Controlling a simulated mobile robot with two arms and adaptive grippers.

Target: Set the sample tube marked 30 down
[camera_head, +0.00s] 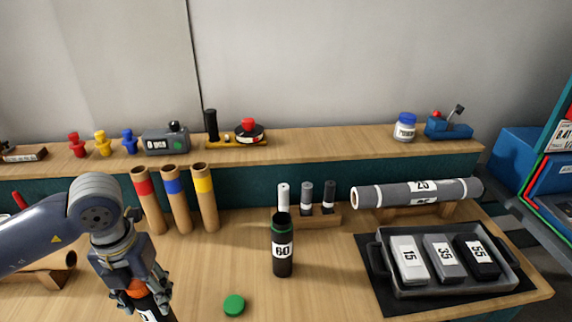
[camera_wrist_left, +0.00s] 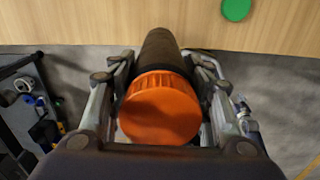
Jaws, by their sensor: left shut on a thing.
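My left gripper (camera_head: 138,298) is shut on a dark tube with an orange cap (camera_wrist_left: 160,108). The cap also shows between the fingers in the head view (camera_head: 135,287). Part of a white label (camera_head: 149,315) shows below the fingers, but its number cannot be read. In the left wrist view the tube's dark body (camera_wrist_left: 160,52) extends away from the cap toward the wooden table (camera_wrist_left: 100,22). My right gripper is not in view.
An open dark tube marked 60 (camera_head: 282,252) stands upright mid-table, with a green cap (camera_head: 234,305) lying nearby. A grey tray (camera_head: 440,293) holds blocks marked 15, 35 and 55. Three cardboard tubes (camera_head: 176,205) stand behind my gripper. Bare table lies between gripper and green cap.

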